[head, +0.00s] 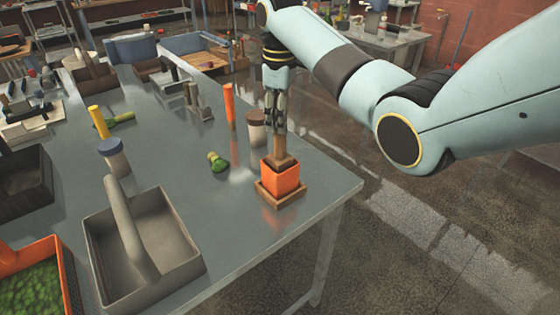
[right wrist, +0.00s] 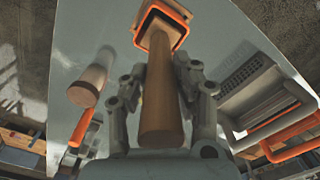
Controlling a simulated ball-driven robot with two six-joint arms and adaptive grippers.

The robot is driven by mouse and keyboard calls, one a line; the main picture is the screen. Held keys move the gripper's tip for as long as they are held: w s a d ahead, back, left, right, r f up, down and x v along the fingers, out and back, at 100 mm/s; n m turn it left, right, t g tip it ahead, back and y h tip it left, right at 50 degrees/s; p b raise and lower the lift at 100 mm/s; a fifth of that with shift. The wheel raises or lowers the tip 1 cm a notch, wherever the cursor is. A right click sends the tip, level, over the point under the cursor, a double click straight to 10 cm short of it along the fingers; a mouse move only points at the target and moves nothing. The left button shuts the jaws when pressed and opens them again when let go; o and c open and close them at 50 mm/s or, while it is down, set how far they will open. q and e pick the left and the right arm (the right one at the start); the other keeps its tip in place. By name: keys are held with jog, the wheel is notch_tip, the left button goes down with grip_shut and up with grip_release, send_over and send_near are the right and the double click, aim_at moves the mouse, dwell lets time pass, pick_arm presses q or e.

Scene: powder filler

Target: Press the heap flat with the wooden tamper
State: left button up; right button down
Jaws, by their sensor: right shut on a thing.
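My right gripper (head: 279,125) points down over the near right part of the grey table and is shut on the wooden tamper (head: 283,152). The tamper is upright, its lower end at the mouth of a square orange pot (head: 281,182). The pot sits on a brown wooden base (head: 279,200) near the table's right edge. In the right wrist view the tamper's handle (right wrist: 161,110) runs between the fingers towards the orange pot's rim (right wrist: 181,24). The heap is hidden, so I cannot tell whether the tamper touches it. My left gripper is not in view.
A brown-lidded jar (head: 257,132) and an upright orange stick (head: 229,108) stand just behind the pot. A small green item (head: 217,162) lies to its left. A grey caddy (head: 190,267) with a tall handle stands at front left. The table's right edge is close.

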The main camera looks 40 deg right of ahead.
aim_at(280, 140)
jog(key=shift+f+b, duration=1.65)
jog(key=shift+f, duration=2.95)
jog(key=shift+r, duration=0.1)
notch_tip(280, 140, up, 3)
jog(key=p, duration=0.3)
jog(key=shift+r+p, duration=0.35)
jog(key=shift+r, duration=3)
